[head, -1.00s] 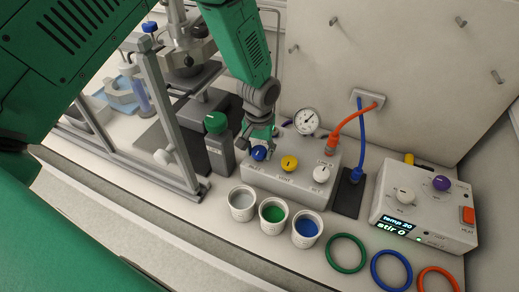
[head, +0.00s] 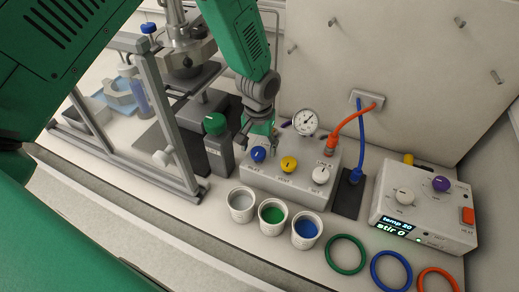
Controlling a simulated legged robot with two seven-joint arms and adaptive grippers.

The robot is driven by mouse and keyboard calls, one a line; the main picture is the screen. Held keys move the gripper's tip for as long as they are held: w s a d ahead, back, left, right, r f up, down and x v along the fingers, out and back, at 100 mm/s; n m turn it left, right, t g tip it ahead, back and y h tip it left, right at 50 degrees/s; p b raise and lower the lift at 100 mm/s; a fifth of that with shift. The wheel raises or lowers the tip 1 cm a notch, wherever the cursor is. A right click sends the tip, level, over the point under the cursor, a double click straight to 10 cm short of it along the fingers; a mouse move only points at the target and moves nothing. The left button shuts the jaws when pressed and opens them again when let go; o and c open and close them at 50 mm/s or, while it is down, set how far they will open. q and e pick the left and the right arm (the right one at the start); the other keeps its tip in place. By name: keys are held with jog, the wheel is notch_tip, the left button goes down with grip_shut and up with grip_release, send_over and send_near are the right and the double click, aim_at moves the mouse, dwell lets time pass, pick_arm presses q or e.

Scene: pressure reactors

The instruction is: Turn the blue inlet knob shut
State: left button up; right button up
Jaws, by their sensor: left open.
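The blue inlet knob (head: 258,154) is the leftmost of three knobs on the grey valve box (head: 275,188). A light mark shows on its face; I cannot read its exact angle. My left gripper (head: 258,146) is open with its fingers spread, just behind and above the blue knob. The knob's face shows clear of the fingers, and nothing is held. Whether a fingertip touches the box is hard to tell. My right gripper is out of view.
A yellow knob (head: 289,164), a white knob (head: 321,174) and a gauge (head: 306,122) are on the box. Three cups, including a blue-filled one (head: 307,230), stand in front. A metal frame (head: 168,120) is further left.

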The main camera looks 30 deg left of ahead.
aim_at(259, 150)
pick_arm(q)
notch_tip(259, 150, up, 10)
jog(key=shift+r, duration=0.15)
jog(key=shift+w, duration=0.1)
dwell(0.4)
